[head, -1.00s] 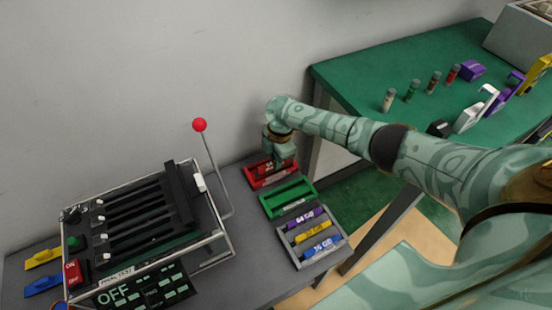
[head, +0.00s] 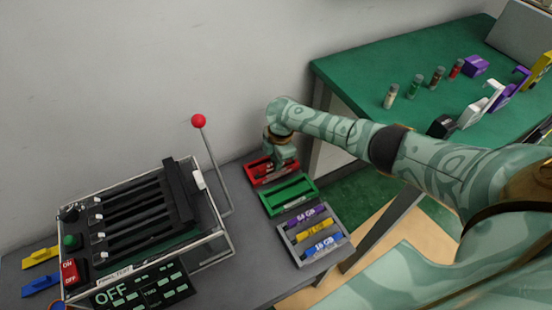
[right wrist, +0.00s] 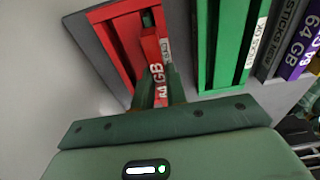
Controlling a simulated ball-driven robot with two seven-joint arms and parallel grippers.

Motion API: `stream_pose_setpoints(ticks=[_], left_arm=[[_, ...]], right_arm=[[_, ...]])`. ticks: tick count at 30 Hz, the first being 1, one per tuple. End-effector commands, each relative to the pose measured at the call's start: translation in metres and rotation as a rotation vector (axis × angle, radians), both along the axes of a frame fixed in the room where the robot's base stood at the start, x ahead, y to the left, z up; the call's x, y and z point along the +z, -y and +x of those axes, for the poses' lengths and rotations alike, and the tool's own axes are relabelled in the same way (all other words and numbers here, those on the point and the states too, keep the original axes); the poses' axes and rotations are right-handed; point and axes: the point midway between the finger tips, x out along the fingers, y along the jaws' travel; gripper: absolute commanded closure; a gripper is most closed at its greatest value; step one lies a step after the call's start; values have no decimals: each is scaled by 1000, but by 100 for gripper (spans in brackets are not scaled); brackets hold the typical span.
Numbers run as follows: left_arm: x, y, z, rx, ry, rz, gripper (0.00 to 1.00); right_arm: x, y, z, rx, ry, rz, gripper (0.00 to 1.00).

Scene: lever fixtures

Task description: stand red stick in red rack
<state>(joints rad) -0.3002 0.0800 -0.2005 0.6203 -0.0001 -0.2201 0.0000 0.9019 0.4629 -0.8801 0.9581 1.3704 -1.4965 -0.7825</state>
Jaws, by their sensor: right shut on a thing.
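The red stick (right wrist: 158,72), with a white 64 GB label, is between the fingers of my right gripper (right wrist: 157,92) in the right wrist view. The gripper is shut on it. The red rack (right wrist: 106,14) lies right behind and beside the stick there; I cannot tell how deep the stick sits in it. In the head view the red rack (head: 256,180) is at the back of the grey table, and my right gripper (head: 283,163) is over it, hiding part of it and most of the stick. My left gripper is not in view.
A green rack (head: 268,203) stands just in front of the red one, then a grey rack (head: 287,247) with purple, yellow and blue sticks. A lever fixture with a red knob (head: 198,121) stands to the left. A green table (head: 350,75) with small items is behind right.

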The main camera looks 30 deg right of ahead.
Motion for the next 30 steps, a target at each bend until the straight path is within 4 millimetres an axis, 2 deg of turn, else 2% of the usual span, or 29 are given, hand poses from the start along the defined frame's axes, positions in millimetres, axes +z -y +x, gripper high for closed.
stream_pose_setpoints(ticks=[13,14,15,16,25,28,30], left_arm=[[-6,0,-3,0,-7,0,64],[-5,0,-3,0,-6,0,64],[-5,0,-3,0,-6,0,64],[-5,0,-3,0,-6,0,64],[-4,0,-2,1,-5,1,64],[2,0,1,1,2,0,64],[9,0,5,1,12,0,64]], right_arm=[[-12,0,0,1,-1,-1,100],[-11,0,0,1,0,-1,78],[-11,0,0,1,0,-1,67],[-11,0,0,1,0,-1,61],[-8,0,0,1,1,-1,61],[3,1,1,0,4,0,61],[18,2,1,-1,6,0,61]])
